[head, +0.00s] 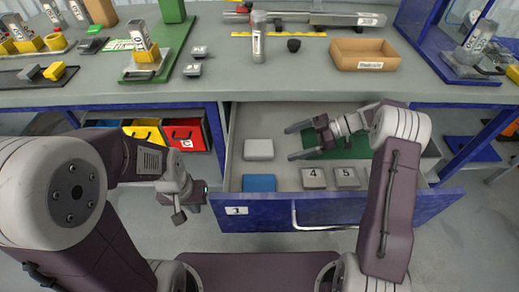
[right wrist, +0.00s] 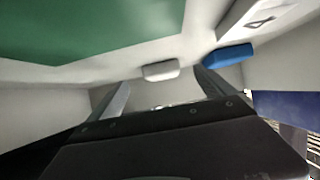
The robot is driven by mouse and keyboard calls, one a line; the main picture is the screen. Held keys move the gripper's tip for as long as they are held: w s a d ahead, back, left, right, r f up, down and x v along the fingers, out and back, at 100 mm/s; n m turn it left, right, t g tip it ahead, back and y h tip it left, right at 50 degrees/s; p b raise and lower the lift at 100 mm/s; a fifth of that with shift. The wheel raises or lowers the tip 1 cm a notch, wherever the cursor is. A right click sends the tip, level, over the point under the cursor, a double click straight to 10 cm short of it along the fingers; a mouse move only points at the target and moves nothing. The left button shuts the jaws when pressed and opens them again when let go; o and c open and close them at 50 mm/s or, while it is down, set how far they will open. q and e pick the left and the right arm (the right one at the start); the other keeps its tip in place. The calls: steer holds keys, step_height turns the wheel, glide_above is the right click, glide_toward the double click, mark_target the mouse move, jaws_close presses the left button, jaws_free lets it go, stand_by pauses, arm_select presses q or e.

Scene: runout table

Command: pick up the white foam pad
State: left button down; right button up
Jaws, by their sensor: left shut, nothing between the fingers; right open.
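The white foam pad (head: 258,149) lies in the open drawer, towards its back left, in the head view. In the right wrist view the pad (right wrist: 161,70) shows beyond and between my finger ends. My right gripper (head: 290,142) is open and empty over the drawer, to the right of the pad and apart from it. Its fingers also show in the right wrist view (right wrist: 160,88). My left gripper (head: 179,217) is shut and empty, outside the drawer to its left.
The drawer (head: 270,212) also holds a blue pad (head: 259,183), a green sheet (head: 345,148) and grey blocks marked 4 (head: 314,178) and 5 (head: 346,177). The tabletop (head: 230,80) overhangs the drawer's back. Coloured bins (head: 185,135) sit left of the drawer.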

mark_target(259, 147)
steer(key=a, duration=0.7)
steer(key=shift+a+b, duration=0.25)
steer(key=shift+b, duration=0.05)
steer(key=b+x, duration=0.1)
steer(key=x, duration=0.4)
steer(key=c, duration=1.4)
